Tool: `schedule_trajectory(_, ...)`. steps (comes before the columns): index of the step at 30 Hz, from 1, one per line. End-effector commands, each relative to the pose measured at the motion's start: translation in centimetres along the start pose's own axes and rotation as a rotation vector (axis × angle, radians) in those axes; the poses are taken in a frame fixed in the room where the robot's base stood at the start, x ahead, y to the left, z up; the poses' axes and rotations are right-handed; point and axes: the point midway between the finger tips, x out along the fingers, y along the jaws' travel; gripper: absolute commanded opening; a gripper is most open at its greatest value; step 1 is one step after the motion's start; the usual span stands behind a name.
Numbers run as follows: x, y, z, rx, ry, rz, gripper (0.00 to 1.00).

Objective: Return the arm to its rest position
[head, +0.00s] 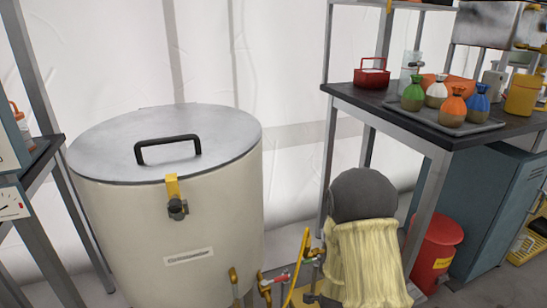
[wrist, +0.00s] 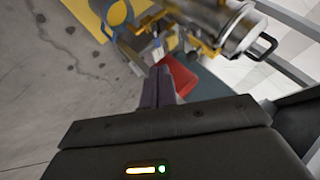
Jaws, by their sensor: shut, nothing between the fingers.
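My gripper (wrist: 158,75) shows in the wrist view, with its dark fingers together and nothing visible between them. The dark gripper body (wrist: 165,130) fills the bottom of that view, with a small lit indicator on it. A red thing (wrist: 180,75) and a shiny metal cylinder with yellow parts (wrist: 225,25) lie beyond the fingertips; I cannot tell how far away. My gripper does not show in the head view.
A large cream tank (head: 170,225) with a metal lid stands left, valves (head: 265,285) at its foot. A red bin (head: 435,250) stands below.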

Motion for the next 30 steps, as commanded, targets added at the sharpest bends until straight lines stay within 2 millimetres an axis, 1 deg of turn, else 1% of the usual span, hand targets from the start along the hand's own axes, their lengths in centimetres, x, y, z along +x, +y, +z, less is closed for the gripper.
schedule_trajectory(1,-2.3,-1.5,-0.5,-0.059,-0.048,0.004,0.00)
schedule_trajectory(5,-7.0,-3.1,-0.5,-0.257,-0.184,0.022,0.00)
schedule_trajectory(6,-8.5,-3.4,-0.6,-0.323,-0.224,0.025,0.00)
schedule_trajectory(8,-10.8,-3.9,-0.8,-0.423,-0.282,0.026,0.00)
schedule_trajectory(9,-12.5,-4.1,-0.9,-0.493,-0.318,0.025,0.00)
schedule_trajectory(11,-14.9,-4.2,-1.2,-0.600,-0.371,0.023,0.00)
schedule_trajectory(12,-16.5,-4.2,-1.5,-0.671,-0.403,0.021,0.00)
schedule_trajectory(15,-20.0,-3.8,-2.2,-0.834,-0.474,0.019,0.00)
schedule_trajectory(18,-22.8,-3.4,-2.9,-0.970,-0.528,0.017,0.00)
schedule_trajectory(24,-27.4,-2.2,-4.3,-1.192,-0.608,0.018,0.00)
schedule_trajectory(28,-29.9,-1.5,-5.4,-1.310,-0.649,0.024,0.00)
schedule_trajectory(30,-30.5,-2.2,-5.8,-1.302,-0.649,0.025,0.00)
